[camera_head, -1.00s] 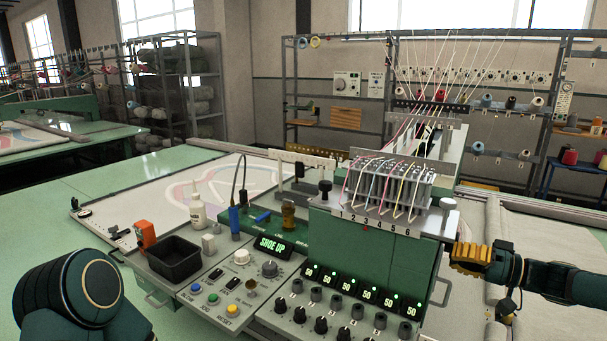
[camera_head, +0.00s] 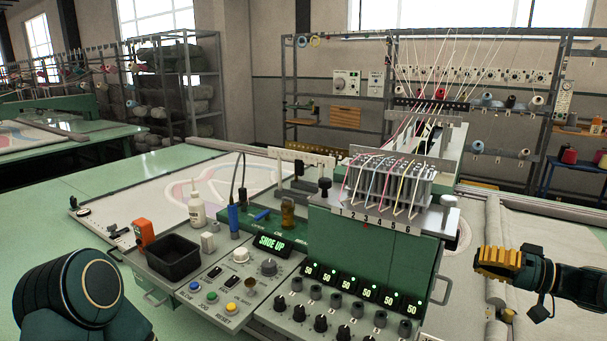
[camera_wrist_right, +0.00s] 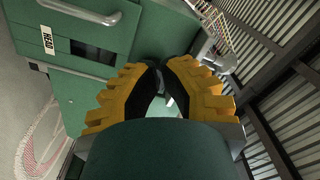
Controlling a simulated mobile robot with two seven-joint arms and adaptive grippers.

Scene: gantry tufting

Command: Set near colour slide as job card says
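The colour slide (camera_head: 428,224) is the pale plate along the top of the green head (camera_head: 335,243), below a grey thread block (camera_head: 408,183) with several coloured yarns. Its front edge carries numbers 1 to 6, and a small red pointer (camera_head: 366,226) stands under 3. A pale knob (camera_head: 449,201) is at its right end. My right gripper (camera_head: 482,262) is to the right of the head, apart from the slide and empty. Its fingertips (camera_wrist_right: 163,68) look closed together in the right wrist view. My left gripper is out of view. I cannot make out a job card.
The control panel (camera_head: 222,303) has coloured buttons, knobs, a black bin (camera_head: 173,262) and a "SHOE UP" display (camera_head: 272,244). Several green "50" displays line the head's front. A white bottle (camera_head: 197,207) stands behind the bin. A wire handle (camera_head: 440,290) sticks out at the head's right side.

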